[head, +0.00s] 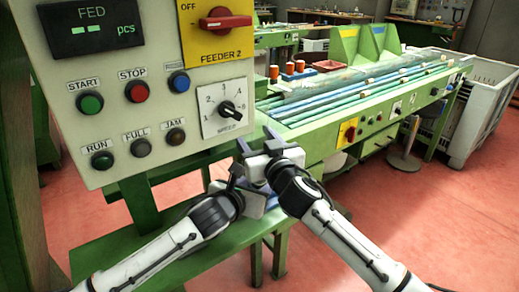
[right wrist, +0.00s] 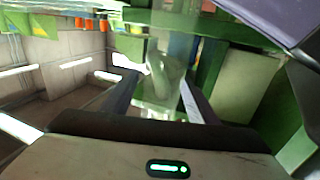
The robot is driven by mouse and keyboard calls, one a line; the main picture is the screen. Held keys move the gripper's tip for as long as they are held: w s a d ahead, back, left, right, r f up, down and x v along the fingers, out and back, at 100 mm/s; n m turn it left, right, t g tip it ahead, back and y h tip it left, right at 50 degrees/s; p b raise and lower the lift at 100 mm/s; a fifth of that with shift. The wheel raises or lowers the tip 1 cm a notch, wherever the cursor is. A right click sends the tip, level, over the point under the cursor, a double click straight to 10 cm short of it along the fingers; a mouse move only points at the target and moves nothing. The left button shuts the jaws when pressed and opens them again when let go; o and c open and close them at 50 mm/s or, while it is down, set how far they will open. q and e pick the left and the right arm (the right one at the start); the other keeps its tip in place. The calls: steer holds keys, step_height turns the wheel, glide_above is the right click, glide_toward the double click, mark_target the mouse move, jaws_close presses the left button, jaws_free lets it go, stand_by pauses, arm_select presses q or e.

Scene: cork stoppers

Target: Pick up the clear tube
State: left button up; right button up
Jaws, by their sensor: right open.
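In the right wrist view a pale, see-through upright shape (right wrist: 162,78) shows between the fingers. It may be the clear tube, but blur and glare leave this unsure. I cannot pick out the clear tube in the head view. My right gripper (head: 258,140) is in front of the green bench, just right of the control panel's lower corner. In the right wrist view its fingers (right wrist: 158,88) are apart, with nothing visibly clamped.
A control panel (head: 150,125) with buttons, a dial and a red switch fills the upper left. A green bench (head: 320,145) with long tubes or rails runs back right. Orange spools (head: 300,66) and a red tray (head: 327,66) sit on it. A grey bin (head: 478,115) stands right. Red floor is clear at right.

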steer(key=shift+c, duration=0.2)
steer(key=c, duration=1.1)
steer(key=shift+c, duration=0.2)
